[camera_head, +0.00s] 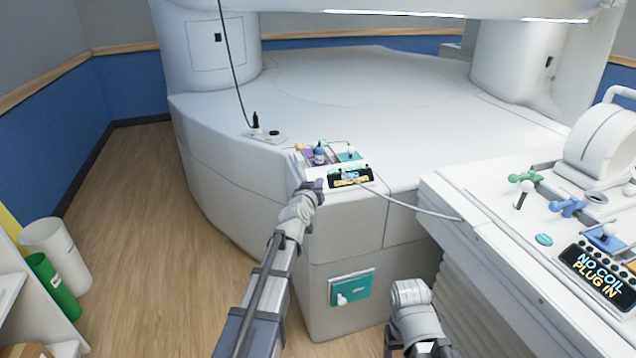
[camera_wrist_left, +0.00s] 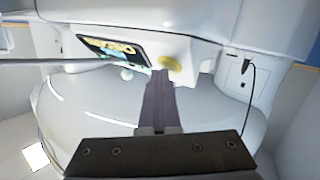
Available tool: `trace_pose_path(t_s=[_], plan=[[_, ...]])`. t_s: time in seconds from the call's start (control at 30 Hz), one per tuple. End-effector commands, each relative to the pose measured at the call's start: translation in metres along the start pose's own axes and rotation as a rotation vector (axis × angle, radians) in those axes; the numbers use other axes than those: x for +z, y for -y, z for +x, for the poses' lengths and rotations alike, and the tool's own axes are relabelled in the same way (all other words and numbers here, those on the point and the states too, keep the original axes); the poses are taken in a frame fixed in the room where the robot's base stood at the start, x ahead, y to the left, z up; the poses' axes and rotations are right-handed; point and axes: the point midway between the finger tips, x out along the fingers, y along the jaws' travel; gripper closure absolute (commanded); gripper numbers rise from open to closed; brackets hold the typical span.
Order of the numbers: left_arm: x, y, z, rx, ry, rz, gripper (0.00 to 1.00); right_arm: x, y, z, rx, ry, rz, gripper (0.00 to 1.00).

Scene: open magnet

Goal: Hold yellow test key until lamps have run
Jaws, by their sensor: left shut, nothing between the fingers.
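My left gripper (camera_head: 316,185) is at the front left corner of a small white control box (camera_head: 319,173) on the scanner's ledge. In the left wrist view its fingers (camera_wrist_left: 161,78) are shut and empty. Their tips are at the lower left edge of the round yellow key (camera_wrist_left: 178,62) on the box face. I cannot tell whether they touch it or whether it is pressed in. In the head view the gripper hides the key. The box's dark display (camera_head: 351,177) is lit with coloured text too small to read; it also shows in the left wrist view (camera_wrist_left: 113,50).
A grey cable (camera_head: 410,209) runs from the box to the white console (camera_head: 480,215) at right. The console display (camera_head: 597,275) reads "NO COIL PLUG IN". A teal panel (camera_head: 351,288) is on the base below. My right arm shows at bottom centre.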

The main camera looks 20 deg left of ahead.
Motion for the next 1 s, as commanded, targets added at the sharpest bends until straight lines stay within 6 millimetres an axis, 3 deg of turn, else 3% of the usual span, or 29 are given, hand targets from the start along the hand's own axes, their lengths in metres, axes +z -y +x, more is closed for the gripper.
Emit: trace_pose_path(t_s=[0.83, 1.0], plan=[[-0.009, -0.009, -0.012, 0.0, 0.0, 0.0, 1.0, 0.001, -0.001, -0.013, 0.0, 0.0, 0.0, 0.31], [-0.018, -0.017, -0.023, 0.001, 0.001, 0.0, 1.0, 0.002, -0.002, -0.025, 0.0, 0.0, 0.0, 0.31]])
